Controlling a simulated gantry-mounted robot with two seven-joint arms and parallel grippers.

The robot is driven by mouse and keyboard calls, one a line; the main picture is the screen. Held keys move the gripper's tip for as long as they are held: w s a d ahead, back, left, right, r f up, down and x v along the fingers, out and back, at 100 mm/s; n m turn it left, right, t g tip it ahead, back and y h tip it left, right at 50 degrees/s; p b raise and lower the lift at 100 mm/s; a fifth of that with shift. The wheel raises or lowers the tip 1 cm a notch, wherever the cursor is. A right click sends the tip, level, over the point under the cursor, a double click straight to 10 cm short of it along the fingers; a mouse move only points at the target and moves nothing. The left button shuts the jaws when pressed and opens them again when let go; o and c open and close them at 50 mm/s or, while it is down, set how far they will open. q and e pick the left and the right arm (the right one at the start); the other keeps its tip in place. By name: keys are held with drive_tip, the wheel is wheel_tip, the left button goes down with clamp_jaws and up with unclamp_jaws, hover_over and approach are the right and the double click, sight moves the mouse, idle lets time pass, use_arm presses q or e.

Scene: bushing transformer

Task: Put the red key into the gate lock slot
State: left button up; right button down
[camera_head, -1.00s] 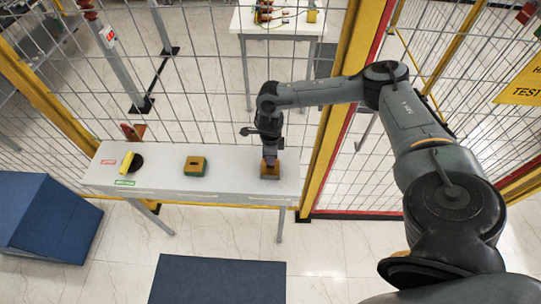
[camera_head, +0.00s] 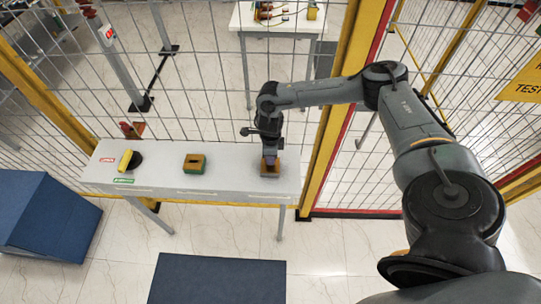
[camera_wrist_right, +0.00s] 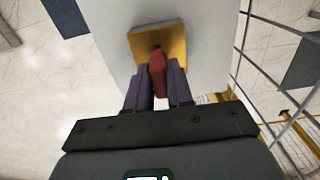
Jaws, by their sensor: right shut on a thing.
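My right gripper (camera_head: 270,153) points down over the right end of the grey table. In the right wrist view its dark fingers (camera_wrist_right: 157,88) are shut on the red key (camera_wrist_right: 157,72). The key's far end is at a dark opening in a yellow block (camera_wrist_right: 172,38); I cannot tell how deep it sits. In the head view this block (camera_head: 270,172) is mostly hidden under the gripper. A second yellow-green block with a dark slot (camera_head: 194,163) stands mid-table. My left gripper is not in view.
The grey table (camera_head: 230,183) stands against a wire mesh fence (camera_head: 215,100) with yellow posts. A blue box (camera_head: 45,215) stands on the floor at left.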

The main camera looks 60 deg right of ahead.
drive_tip(key=shift+f, duration=0.1)
idle(0.5)
drive_tip(key=shift+f+b, duration=0.4)
drive_tip(key=shift+f, duration=0.1)
idle(0.3)
drive_tip(key=c, duration=1)
unclamp_jaws()
drive_tip(key=shift+o, duration=0.4)
